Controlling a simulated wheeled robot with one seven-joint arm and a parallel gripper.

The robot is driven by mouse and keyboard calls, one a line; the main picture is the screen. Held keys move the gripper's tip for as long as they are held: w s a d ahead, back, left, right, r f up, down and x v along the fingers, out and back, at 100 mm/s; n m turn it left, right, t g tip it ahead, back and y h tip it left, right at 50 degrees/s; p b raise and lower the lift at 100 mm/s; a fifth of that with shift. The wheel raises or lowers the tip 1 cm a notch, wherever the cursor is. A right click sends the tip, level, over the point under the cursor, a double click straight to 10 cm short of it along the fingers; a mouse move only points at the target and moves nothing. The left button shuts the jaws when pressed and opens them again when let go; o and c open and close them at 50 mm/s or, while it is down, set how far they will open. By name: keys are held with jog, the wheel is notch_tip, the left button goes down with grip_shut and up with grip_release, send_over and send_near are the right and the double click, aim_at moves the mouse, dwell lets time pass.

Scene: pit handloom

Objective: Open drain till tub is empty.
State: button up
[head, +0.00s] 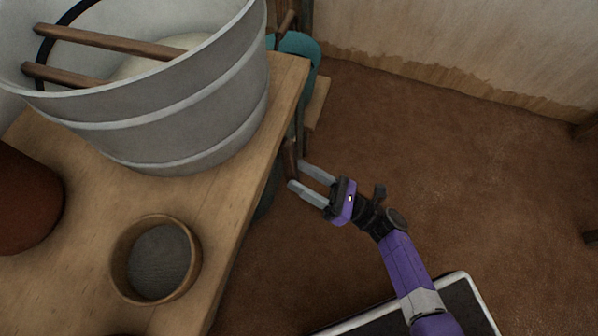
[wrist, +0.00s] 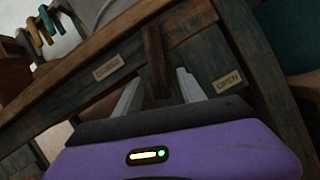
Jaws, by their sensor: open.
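A large grey tub (head: 190,115) with raised bands stands on the wooden table (head: 225,215); two wooden bars cross its top and a pale rounded mass shows inside. A brown wooden lever (wrist: 155,60) is on the table's side in the wrist view, between a left plate (wrist: 109,67), which seems to read CLOSED, and a right plate (wrist: 227,79) reading OPEN. The lever also shows in the head view (head: 290,158). My gripper (head: 297,174) is open, its fingers on either side of the lever in the wrist view; I cannot tell whether they touch it. The drain outlet is hidden.
A round wooden bowl (head: 156,259) with grey contents and a red-brown pot (head: 22,200) stand on the table. A teal object (head: 298,45) is behind the table's far end. The brown floor (head: 440,170) to the right is mostly clear.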

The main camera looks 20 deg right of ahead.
jog(key=v, duration=0.6)
jog(key=shift+s+d, duration=0.1)
jog(key=shift+s, duration=0.05)
dwell(0.3)
